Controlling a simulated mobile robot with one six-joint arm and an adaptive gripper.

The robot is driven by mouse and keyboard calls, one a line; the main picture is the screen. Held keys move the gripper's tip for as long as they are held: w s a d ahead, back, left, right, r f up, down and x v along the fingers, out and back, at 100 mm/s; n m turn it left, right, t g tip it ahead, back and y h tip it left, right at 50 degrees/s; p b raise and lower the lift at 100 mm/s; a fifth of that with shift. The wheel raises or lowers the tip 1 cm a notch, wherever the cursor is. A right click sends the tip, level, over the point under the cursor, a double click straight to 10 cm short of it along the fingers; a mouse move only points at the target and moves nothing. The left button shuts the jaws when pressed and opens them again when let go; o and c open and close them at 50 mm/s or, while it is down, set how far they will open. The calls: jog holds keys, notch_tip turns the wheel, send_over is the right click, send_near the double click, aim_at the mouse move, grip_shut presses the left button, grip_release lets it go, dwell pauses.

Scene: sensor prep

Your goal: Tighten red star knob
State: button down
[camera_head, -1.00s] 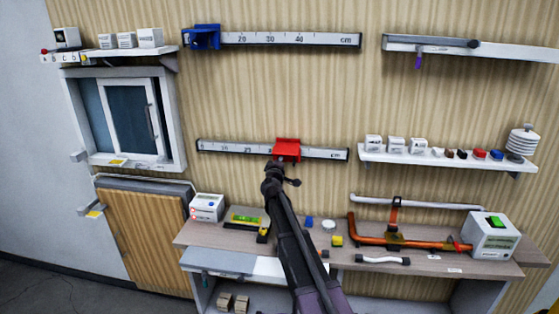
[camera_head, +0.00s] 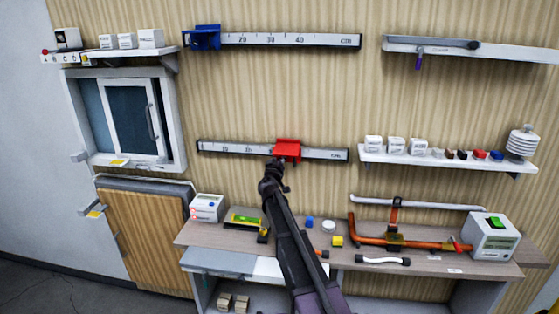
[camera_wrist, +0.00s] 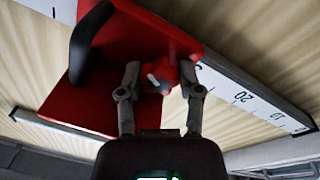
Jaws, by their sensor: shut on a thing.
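A red slider carriage (camera_head: 288,148) sits on the lower wall ruler rail (camera_head: 232,149), right of its middle. In the wrist view the carriage's red body (camera_wrist: 140,30) fills the upper left, with a black curved handle on it. The red star knob (camera_wrist: 158,72) sticks out from the carriage's underside between my two grey fingers. My gripper (camera_wrist: 160,78) is shut on the red star knob, one finger on each side. In the head view my gripper (camera_head: 275,165) is just below the carriage, and the knob is hidden behind it.
An upper ruler rail (camera_head: 270,40) carries a blue carriage (camera_head: 203,37). A shelf (camera_head: 440,160) with small blocks is to the right. Below are a workbench (camera_head: 200,240) with a copper pipe (camera_head: 370,240) and small items. A window (camera_head: 132,120) is at the left.

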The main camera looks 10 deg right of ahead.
jog(key=shift+c, duration=1.3)
grip_release()
jog(key=shift+d, duration=0.1)
jog(key=shift+s, duration=0.15)
